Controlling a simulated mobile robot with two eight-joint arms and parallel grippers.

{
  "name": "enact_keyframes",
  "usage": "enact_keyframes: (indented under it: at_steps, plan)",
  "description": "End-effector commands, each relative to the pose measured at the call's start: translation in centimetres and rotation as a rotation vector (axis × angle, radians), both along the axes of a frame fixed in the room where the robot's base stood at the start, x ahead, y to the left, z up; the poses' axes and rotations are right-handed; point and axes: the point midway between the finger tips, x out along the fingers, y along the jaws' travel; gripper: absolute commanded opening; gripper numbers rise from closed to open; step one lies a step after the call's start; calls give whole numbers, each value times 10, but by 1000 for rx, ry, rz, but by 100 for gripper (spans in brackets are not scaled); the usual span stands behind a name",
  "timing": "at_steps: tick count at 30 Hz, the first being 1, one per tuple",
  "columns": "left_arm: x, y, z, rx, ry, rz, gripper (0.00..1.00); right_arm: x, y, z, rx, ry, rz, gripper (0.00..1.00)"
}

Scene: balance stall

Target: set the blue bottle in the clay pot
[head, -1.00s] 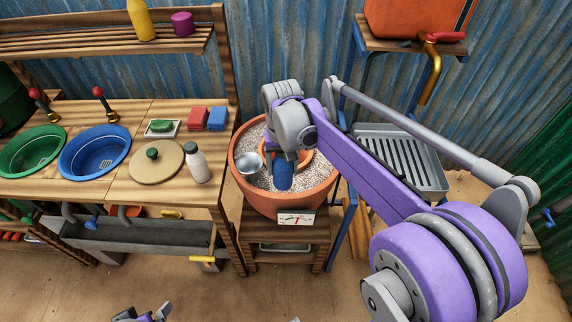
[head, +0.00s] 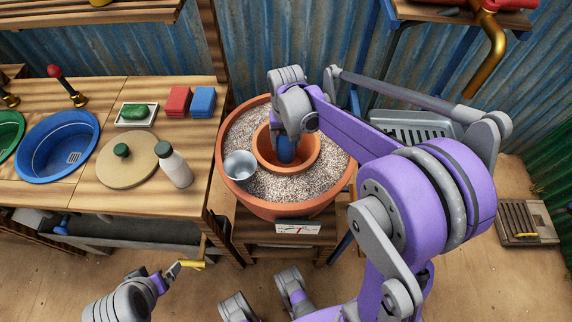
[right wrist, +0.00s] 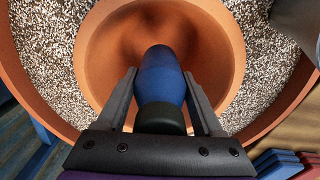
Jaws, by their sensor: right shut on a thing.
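My right gripper (head: 287,136) is shut on the blue bottle (head: 286,151) and points down over the small clay pot (head: 312,167). In the right wrist view the bottle (right wrist: 161,80) lies between the two fingers (right wrist: 160,76), its black end (right wrist: 160,118) toward the gripper. Its blue end is over the clay pot's (right wrist: 97,55) opening. I cannot tell whether it touches the pot's bottom. The pot sits in pale gravel inside a large terracotta tub (head: 262,205). My left gripper (head: 174,270) is low at the front left; its jaw state is unclear.
A metal cup (head: 240,166) stands in the gravel left of the clay pot. A dial (head: 298,228) fronts the tub.

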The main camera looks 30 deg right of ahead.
Motion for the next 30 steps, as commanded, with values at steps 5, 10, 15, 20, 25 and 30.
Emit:
enact_keyframes:
  at_steps: [5, 10, 15, 20, 25, 30]
  plan:
    - [0, 0, -6, 0, 2, 0, 98, 0, 0, -35, 0, 0, 0, 0]
    - [0, 0, -9, 0, 3, 0, 98, 0, 0, -52, 0, 0, 0, 0]
    - [0, 0, -12, 0, 4, 0, 98, 0, 0, -69, 0, 0, 0, 0]
    - [0, 0, -16, 0, 5, 0, 98, 0, 0, -89, 0, 0, 0, 0]
    - [0, 0, -15, 0, 5, 0, 98, 0, 0, -89, 0, 0, 0, 0]
    - [0, 0, -18, 0, 6, 0, 98, 0, 0, -92, 0, 0, 0, 0]
